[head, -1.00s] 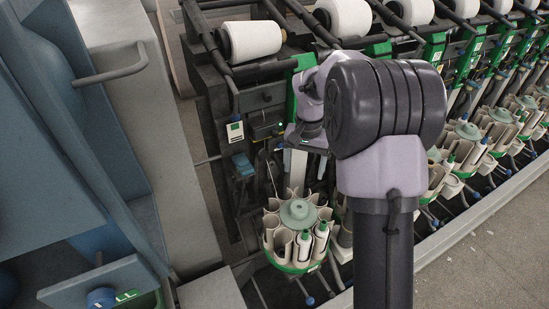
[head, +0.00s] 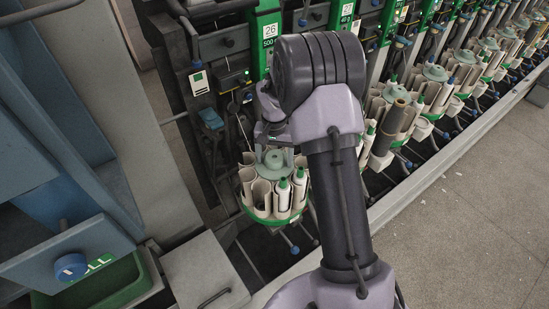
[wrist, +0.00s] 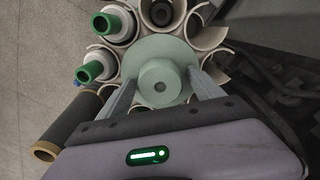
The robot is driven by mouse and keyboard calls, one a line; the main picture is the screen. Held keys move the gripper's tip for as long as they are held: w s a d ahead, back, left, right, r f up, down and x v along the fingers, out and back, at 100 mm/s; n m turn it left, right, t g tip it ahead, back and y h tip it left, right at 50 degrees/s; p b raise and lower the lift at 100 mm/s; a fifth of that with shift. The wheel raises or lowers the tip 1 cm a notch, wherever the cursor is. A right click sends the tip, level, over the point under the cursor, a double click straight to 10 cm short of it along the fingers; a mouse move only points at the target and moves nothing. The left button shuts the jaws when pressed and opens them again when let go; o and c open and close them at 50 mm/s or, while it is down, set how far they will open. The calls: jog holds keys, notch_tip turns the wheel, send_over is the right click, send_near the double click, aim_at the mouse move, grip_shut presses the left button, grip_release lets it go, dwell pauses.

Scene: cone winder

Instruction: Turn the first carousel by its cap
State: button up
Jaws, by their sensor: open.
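The first carousel (head: 262,205) is a ring of cream open-fronted tubes on a green-edged base. Its pale green cap (head: 273,165) has a round raised knob, seen from above in the wrist view (wrist: 160,82). Two white bobbins with green tips (head: 283,190) stand in its near pockets. My gripper (wrist: 165,92) is open, with one finger on each side of the knob. A gap shows beside the knob; whether the fingertips reach down to the cap plate is unclear. In the head view my wrist hides part of the carousel's far side.
More carousels (head: 435,75) stand in a row to the right, the nearest close to my arm. A dark tube (wrist: 72,125) lies left of my gripper in the wrist view. A blue-grey cabinet (head: 60,150) stands left. Floor (head: 480,220) is clear at right.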

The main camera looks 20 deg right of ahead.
jog(key=shift+c, duration=0.5)
grip_shut()
jog(key=shift+r+n, duration=0.1)
jog(key=shift+n, duration=0.2)
jog(key=n+p, duration=0.2)
jog(key=shift+n, duration=0.3)
jog(key=shift+n+p, duration=0.95)
jog(key=shift+n, duration=1.25)
